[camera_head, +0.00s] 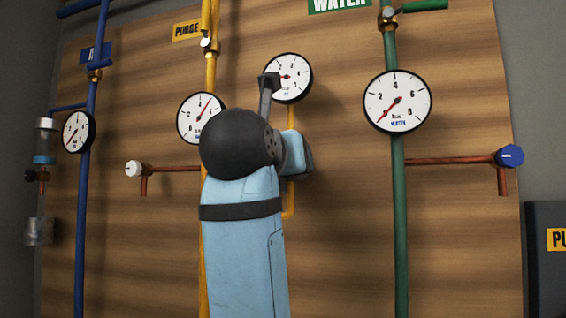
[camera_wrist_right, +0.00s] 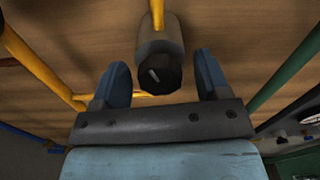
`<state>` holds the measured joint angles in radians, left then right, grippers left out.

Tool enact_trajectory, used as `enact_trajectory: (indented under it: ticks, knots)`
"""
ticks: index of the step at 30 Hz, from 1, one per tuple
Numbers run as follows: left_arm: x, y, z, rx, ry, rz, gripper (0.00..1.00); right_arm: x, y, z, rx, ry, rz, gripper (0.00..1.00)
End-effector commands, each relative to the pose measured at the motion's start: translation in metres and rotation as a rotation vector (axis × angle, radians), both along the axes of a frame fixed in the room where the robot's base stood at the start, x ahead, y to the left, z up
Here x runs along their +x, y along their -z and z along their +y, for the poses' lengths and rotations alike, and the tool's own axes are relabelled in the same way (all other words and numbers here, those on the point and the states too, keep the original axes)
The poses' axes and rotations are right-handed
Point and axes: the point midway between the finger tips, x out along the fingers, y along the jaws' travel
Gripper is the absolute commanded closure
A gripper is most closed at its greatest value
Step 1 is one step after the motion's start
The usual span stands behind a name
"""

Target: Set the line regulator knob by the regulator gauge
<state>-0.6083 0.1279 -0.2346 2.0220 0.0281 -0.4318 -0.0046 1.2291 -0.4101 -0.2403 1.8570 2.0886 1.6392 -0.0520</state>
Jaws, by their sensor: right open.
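The regulator knob (camera_wrist_right: 158,76) is black with a pale mark on its face, at the end of a grey regulator body (camera_wrist_right: 158,40) on a yellow pipe. My right gripper (camera_wrist_right: 160,62) is open, with one blue finger on each side of the knob. I see a gap on both sides. In the head view my right arm hides the knob and the fingers. The likely regulator gauge (camera_head: 291,84) is the white dial above my wrist. Its needle points left, and a dark part of my arm covers its left edge. My left gripper is not in view.
Another gauge (camera_head: 200,115) on the yellow pipe is partly covered by my arm. A green pipe (camera_head: 400,230) with a gauge (camera_head: 397,101) and blue valve knob (camera_head: 509,156) stands right. A blue pipe (camera_head: 85,210) and a white valve knob (camera_head: 133,168) are left.

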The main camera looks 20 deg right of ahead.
Motion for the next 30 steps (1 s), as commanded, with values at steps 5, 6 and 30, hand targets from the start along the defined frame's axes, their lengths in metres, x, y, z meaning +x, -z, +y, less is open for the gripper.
enact_trajectory:
  ticks: [5,6,30]
  knots:
    - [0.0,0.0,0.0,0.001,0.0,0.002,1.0,0.0,0.0,0.0,0.0,0.0,0.0,0.54]
    - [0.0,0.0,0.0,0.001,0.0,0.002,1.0,0.0,0.0,0.0,0.0,0.0,0.0,0.63]
    - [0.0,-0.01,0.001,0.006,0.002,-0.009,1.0,0.0,-0.001,0.0,0.247,0.001,-0.167,0.8]
